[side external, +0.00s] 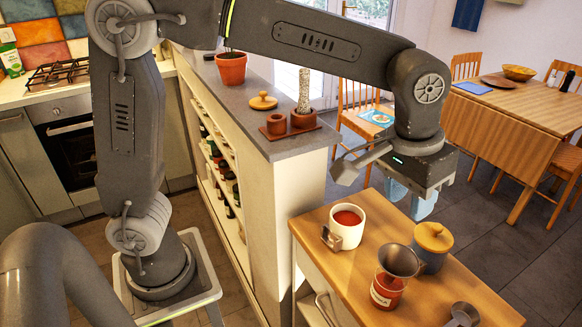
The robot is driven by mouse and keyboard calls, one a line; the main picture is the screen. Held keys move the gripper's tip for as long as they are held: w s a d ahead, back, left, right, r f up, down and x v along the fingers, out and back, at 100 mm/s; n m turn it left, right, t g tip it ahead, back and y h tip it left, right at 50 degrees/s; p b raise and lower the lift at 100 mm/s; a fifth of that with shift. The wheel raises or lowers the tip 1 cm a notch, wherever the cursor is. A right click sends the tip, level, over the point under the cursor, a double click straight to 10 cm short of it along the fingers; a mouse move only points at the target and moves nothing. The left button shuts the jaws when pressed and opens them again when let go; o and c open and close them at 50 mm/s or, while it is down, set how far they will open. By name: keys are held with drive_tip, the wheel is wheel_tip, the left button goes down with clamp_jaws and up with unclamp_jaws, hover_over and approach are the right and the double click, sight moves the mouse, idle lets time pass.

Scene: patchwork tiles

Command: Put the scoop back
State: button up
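A grey metal scoop (464,314) lies at the near end of the wooden counter top, partly cut off by the bottom edge of the picture. A white canister (347,228) with red contents stands at the counter's left, with a small metal clip (331,238) at its side. A dark blue jar (432,249) has a wooden lid. In front of it, a grey metal funnel (401,261) sits on a red-filled glass jar (386,291) with a label. My gripper (409,202) is above the counter's far edge, pointing down. Its light blue fingers are apart, with nothing seen between them.
A taller shelf unit with a grey top (262,125) stands left of the counter, bearing a potted plant (231,69) and brown pots on a tray (290,132). A dining table (520,105) and chairs are behind. Bare wood shows around the canister.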

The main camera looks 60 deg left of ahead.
drive_tip(key=s+a+t, duration=0.3)
drive_tip(key=s+a, duration=1.2)
drive_tip(key=a, duration=0.2)
drive_tip(key=shift+s+a+f+t+y, duration=0.25)
drive_tip(key=shift+s+f+t+y, duration=0.1)
drive_tip(key=shift+f+t+y, duration=0.1)
